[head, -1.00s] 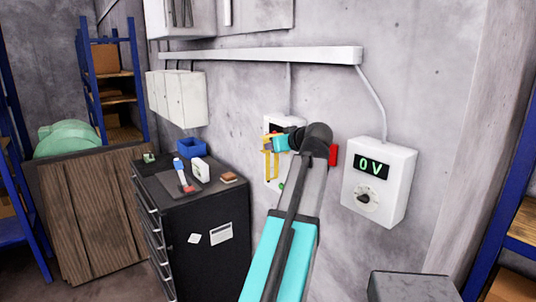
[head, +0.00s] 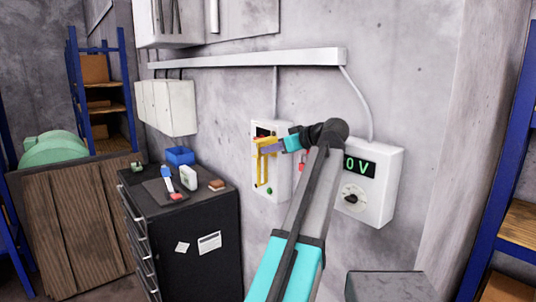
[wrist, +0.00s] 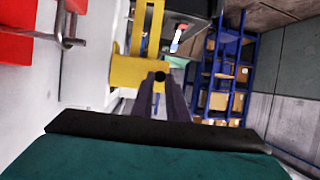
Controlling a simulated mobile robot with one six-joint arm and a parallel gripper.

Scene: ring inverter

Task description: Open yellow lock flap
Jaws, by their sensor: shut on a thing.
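The yellow lock flap (head: 262,165) is on the front of a white wall box (head: 284,170). In the wrist view my gripper's fingers (wrist: 160,78) are closed together on the edge of the yellow flap. The exact contact is partly hidden by the fingers.
A red part (wrist: 30,33) with a metal pin is beside the flap. A white box with a "0V" display (head: 368,190) hangs to the right, partly behind my arm. A black drawer cabinet (head: 205,240) with small items on top stands at lower left.

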